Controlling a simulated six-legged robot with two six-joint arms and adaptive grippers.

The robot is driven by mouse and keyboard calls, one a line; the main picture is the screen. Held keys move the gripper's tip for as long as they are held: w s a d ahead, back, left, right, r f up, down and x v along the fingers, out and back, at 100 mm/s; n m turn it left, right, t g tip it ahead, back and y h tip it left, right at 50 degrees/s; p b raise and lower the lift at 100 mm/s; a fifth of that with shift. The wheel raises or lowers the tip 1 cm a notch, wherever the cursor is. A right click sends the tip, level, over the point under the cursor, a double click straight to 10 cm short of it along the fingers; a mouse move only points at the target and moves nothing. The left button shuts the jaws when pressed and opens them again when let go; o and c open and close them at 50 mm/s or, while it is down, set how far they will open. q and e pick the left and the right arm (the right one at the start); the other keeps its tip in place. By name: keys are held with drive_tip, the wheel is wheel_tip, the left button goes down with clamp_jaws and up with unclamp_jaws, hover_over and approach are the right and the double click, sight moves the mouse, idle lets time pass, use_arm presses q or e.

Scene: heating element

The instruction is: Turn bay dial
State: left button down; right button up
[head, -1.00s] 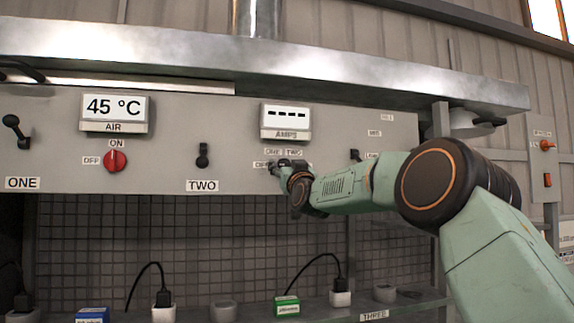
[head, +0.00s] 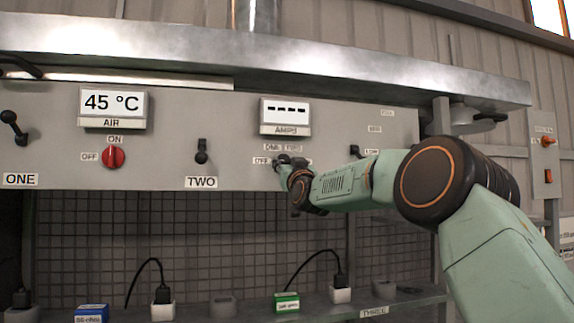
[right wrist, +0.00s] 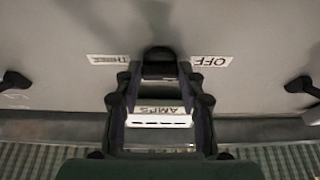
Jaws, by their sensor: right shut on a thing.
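The bay dial (right wrist: 160,62) is a dark knob on the grey panel below the AMPS meter (head: 285,115). In the right wrist view it sits at the fingertips, between an OFF label (right wrist: 211,62) and a THREE label (right wrist: 108,60). My right gripper (head: 283,163) reaches the panel at the dial and is shut on it. In the head view the gripper and wrist hide most of the dial, so its pointing direction cannot be told. The AMPS meter shows dashes. My left gripper is not in view.
A red ON/OFF knob (head: 113,157) sits below the AIR display (head: 112,104), which reads 45 °C. Black levers stand at ONE (head: 14,127), TWO (head: 201,152) and right of the dial (head: 355,152). A metal hood (head: 180,60) overhangs the panel. A shelf with plugs lies below.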

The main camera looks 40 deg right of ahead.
drive_tip(key=shift+r+m, duration=0.25)
drive_tip(key=shift+m, duration=0.05)
drive_tip(key=m+h, duration=0.1)
drive_tip(key=m, duration=0.1)
drive_tip(key=shift+a+r+m+g+p, duration=0.1)
drive_tip(key=shift+m+g+p, duration=0.2)
drive_tip(key=m+g+h+p, duration=0.1)
drive_tip(key=m+h, duration=0.1)
drive_tip(key=m, duration=0.1)
drive_tip(key=shift+a+r+m, duration=0.1)
drive_tip(key=shift+r+m, duration=0.05)
drive_tip(key=shift+m, duration=0.25)
drive_tip(key=m+g+h+p, duration=0.1)
drive_tip(key=m+p, duration=0.1)
drive_tip(key=m, duration=0.1)
drive_tip(key=shift+a+r+m+g, duration=0.1)
drive_tip(key=shift+m+g, duration=0.2)
drive_tip(key=shift+g, duration=0.1)
drive_tip(key=shift+m+g+h+p, duration=0.35)
drive_tip(key=shift+m+g+p, duration=0.35)
drive_tip(key=shift+m, duration=0.7)
drive_tip(key=shift+m+g+h+p, duration=0.4)
drive_tip(key=shift+m+p, duration=0.5)
drive_tip(key=shift+m, duration=0.5)
